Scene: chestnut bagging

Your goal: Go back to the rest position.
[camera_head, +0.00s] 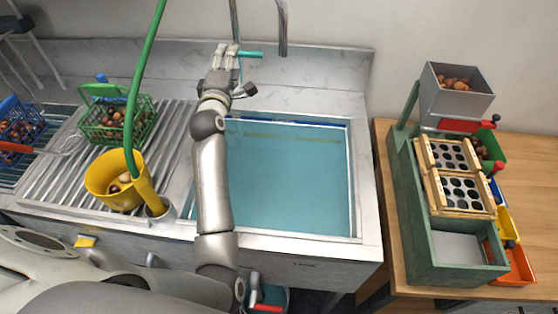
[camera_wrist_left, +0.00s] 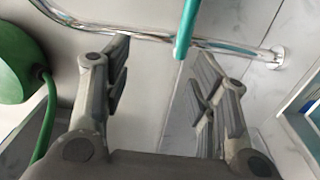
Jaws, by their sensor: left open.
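My left arm reaches up across the left side of the sink. My left gripper (camera_head: 228,52) is at the back wall of the sink, beside a teal lever (camera_head: 250,54). In the left wrist view the gripper (camera_wrist_left: 163,68) is open, with nothing between its pads. The teal lever (camera_wrist_left: 187,28) shows beyond the fingertips, nearer the right finger; I cannot tell whether they touch. A chrome pipe (camera_wrist_left: 150,36) runs across behind it. My right gripper is not in view.
The sink (camera_head: 290,180) holds water. At left are a green basket (camera_head: 140,125) of chestnuts, a yellow bucket (camera_head: 100,185) and a blue basket (camera_head: 30,112). A green hose (camera_head: 143,70) rises above the bucket. At right, a green frame (camera_head: 425,250) stands on a wooden table (camera_head: 535,150).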

